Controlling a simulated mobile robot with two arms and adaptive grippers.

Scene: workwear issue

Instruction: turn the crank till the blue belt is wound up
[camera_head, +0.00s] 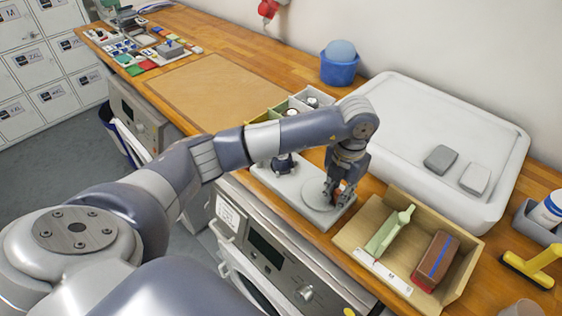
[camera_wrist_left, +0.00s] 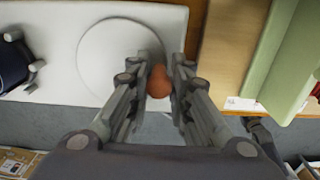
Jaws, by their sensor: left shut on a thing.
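A white base plate (camera_head: 290,192) lies near the counter's front edge, with a round pale crank disc (camera_head: 322,196) at its right end. The disc also shows in the left wrist view (camera_wrist_left: 112,62). My left gripper (camera_head: 342,190) points down over the disc's edge. In the left wrist view my left gripper (camera_wrist_left: 158,88) is shut on an orange-brown crank knob (camera_wrist_left: 159,80). A dark blue piece with grey posts (camera_wrist_left: 14,62) stands at the plate's other end. Whether it is the blue belt, and how far any belt is wound, I cannot tell. My right gripper is out of view.
A cardboard tray (camera_head: 347,236) with a green item and a brown block with a blue stripe stands right of the plate. A large white tray (camera_head: 440,110) is behind. Small bins (camera_head: 300,103) sit behind my forearm. The tan board (camera_head: 215,90) at left is clear.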

